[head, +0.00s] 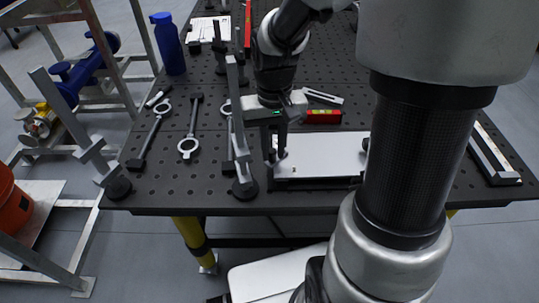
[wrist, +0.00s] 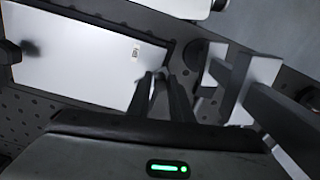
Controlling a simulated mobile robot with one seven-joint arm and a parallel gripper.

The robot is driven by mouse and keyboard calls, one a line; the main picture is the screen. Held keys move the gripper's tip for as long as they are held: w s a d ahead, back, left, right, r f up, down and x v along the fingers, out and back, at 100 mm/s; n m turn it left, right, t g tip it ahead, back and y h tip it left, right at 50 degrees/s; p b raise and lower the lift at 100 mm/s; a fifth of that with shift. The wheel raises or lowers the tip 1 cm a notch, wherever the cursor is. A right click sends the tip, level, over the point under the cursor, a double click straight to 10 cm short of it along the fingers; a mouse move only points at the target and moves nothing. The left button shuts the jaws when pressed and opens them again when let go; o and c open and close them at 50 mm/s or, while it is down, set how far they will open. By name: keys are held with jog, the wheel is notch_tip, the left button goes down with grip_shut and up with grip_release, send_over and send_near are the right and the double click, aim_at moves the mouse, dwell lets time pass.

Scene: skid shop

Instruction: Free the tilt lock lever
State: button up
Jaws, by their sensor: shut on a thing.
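A flat white panel (head: 325,155) in a dark frame lies at the front of the black perforated table; it also shows in the wrist view (wrist: 80,55). My gripper (head: 279,150) points down at the panel's left end, and its dark fingers show in the wrist view (wrist: 163,92). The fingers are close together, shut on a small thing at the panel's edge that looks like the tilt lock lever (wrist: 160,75). The fingers hide most of it, so its position cannot be told.
A grey bar clamp (head: 238,130) stands close left of my gripper; it is at the right in the wrist view (wrist: 245,80). A red-and-yellow level (head: 323,116) lies behind the panel. Ring-ended tools (head: 188,146) and a blue bottle (head: 168,45) are further left.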

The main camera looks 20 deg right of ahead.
jog(key=shift+s+d+r, duration=0.1)
jog(key=shift+d, duration=0.35)
jog(key=shift+c, duration=0.2)
jog(key=shift+s+d, duration=0.25)
jog(key=shift+d, duration=0.15)
jog(key=shift+s+d, duration=0.15)
jog(key=o, duration=1)
